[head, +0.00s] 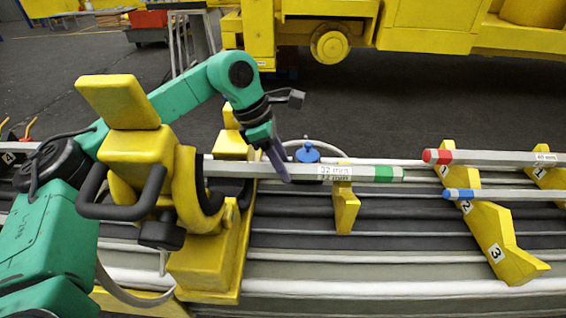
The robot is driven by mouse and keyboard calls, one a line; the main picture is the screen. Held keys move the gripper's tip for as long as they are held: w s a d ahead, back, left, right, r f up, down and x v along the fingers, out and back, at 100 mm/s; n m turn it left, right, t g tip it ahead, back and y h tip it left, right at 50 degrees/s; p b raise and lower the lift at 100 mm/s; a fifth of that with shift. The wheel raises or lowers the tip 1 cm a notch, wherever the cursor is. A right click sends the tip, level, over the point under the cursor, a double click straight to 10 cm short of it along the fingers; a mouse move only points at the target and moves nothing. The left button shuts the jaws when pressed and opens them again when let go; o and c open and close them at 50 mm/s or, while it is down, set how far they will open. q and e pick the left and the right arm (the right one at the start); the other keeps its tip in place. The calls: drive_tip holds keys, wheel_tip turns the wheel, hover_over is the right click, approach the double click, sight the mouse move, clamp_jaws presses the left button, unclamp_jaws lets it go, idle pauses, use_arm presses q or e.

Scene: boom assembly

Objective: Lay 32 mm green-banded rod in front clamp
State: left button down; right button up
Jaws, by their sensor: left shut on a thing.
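The grey rod with a green band (384,173) and a "32 mm" label lies nearly level across the middle of the head view. My left gripper (279,163) reaches down from above and is shut on the rod left of its label. The rod's left end is at the dark curved jaw of a yellow clamp (186,190) with black handles. I cannot tell whether the rod rests in this jaw or is just above it. Toward its banded end, the rod passes over a small yellow support (345,208); contact is unclear. My right gripper is not in view.
At right, a yellow numbered rack (496,240) carries a red-banded rod (490,157) at 1 and a blue-banded rod (500,195) at 2; place 3 looks empty. A blue knob (307,153) stands behind the green-banded rod. Yellow machinery (420,25) stands beyond the dark floor.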

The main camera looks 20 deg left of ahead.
use_arm(q)
drive_tip(key=shift+d+r, duration=0.1)
drive_tip(key=shift+d, duration=0.05)
idle(0.3)
drive_tip(key=shift+f+b, duration=1.35)
drive_tip(key=shift+f, duration=0.3)
drive_tip(key=shift+c, duration=2)
unclamp_jaws()
drive_tip(key=shift+s, duration=0.1)
drive_tip(key=shift+f, duration=0.1)
